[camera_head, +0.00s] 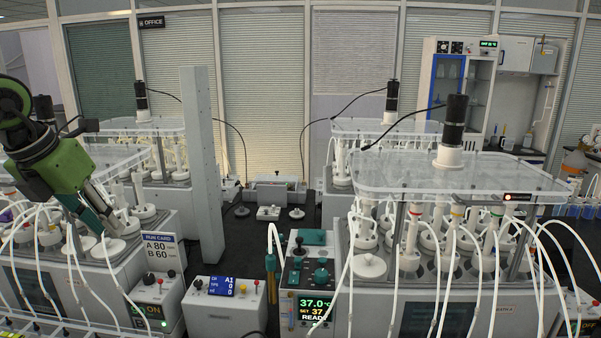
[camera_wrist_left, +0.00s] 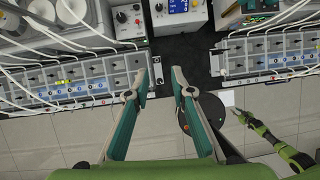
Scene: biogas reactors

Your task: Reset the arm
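My left arm comes in from the left in the head view, green and tilted, with its left gripper (camera_head: 103,222) pointing down over the left reactor bench. In the left wrist view the two teal fingers of this gripper (camera_wrist_left: 166,82) stand well apart, with nothing between them. Below them are the dark gap between the benches and the tiled floor. My right gripper (camera_wrist_left: 236,114) shows small at the right of the left wrist view, on its green arm over the floor; its finger opening is too small to judge. I cannot make it out in the head view.
The left reactor (camera_head: 75,285) and right reactor (camera_head: 425,250) carry many loose white tubes. A run card (camera_head: 162,251), a small blue-display box (camera_head: 222,303) and a panel reading 37.0 (camera_head: 316,306) stand between them. A grey post (camera_head: 203,165) rises near the left arm.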

